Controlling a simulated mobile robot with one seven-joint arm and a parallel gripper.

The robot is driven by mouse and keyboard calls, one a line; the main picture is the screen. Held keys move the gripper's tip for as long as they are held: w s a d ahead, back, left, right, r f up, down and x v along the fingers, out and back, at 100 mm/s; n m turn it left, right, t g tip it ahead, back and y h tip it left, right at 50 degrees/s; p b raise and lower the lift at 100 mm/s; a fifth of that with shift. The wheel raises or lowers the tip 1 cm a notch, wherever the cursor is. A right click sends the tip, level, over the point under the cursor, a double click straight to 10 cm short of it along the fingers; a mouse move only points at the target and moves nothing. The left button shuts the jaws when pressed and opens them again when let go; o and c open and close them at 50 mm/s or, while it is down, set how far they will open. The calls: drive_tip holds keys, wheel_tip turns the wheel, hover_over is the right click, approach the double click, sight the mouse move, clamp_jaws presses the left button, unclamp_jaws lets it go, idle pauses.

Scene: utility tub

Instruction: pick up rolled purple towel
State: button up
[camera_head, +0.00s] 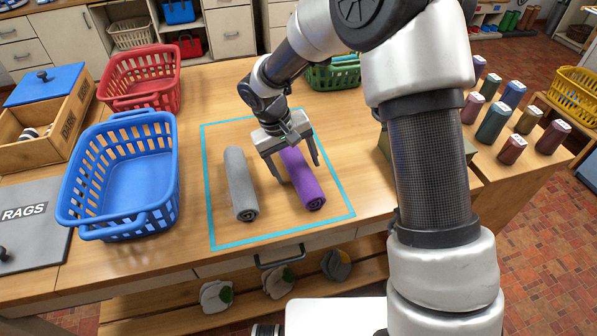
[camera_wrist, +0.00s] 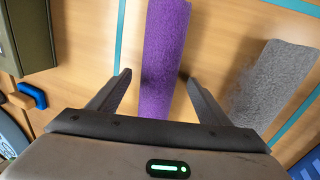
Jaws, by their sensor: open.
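The rolled purple towel (camera_head: 306,186) lies on the wooden table inside a blue taped outline (camera_head: 220,245). A rolled grey towel (camera_head: 240,184) lies to its left, apart from it. My gripper (camera_head: 298,173) is open over the purple towel, with one finger on each side of it in the head view. In the wrist view the purple towel (camera_wrist: 163,55) runs between the two open fingers (camera_wrist: 158,85), and the grey towel (camera_wrist: 272,85) is off to the right. I cannot tell how far the fingertips are above the table. The gripper body hides part of the purple towel.
A blue basket (camera_head: 120,178) and a red basket (camera_head: 140,78) stand to the left, near a wooden box (camera_head: 62,125) and a grey "RAGS" lid (camera_head: 30,225). A green basket (camera_head: 333,76) stands behind my arm. Several coloured rolls or bottles (camera_head: 494,121) stand at the right.

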drive_tip(key=c, duration=1.3)
drive_tip(key=shift+c, duration=0.4)
drive_tip(key=shift+r, duration=0.1)
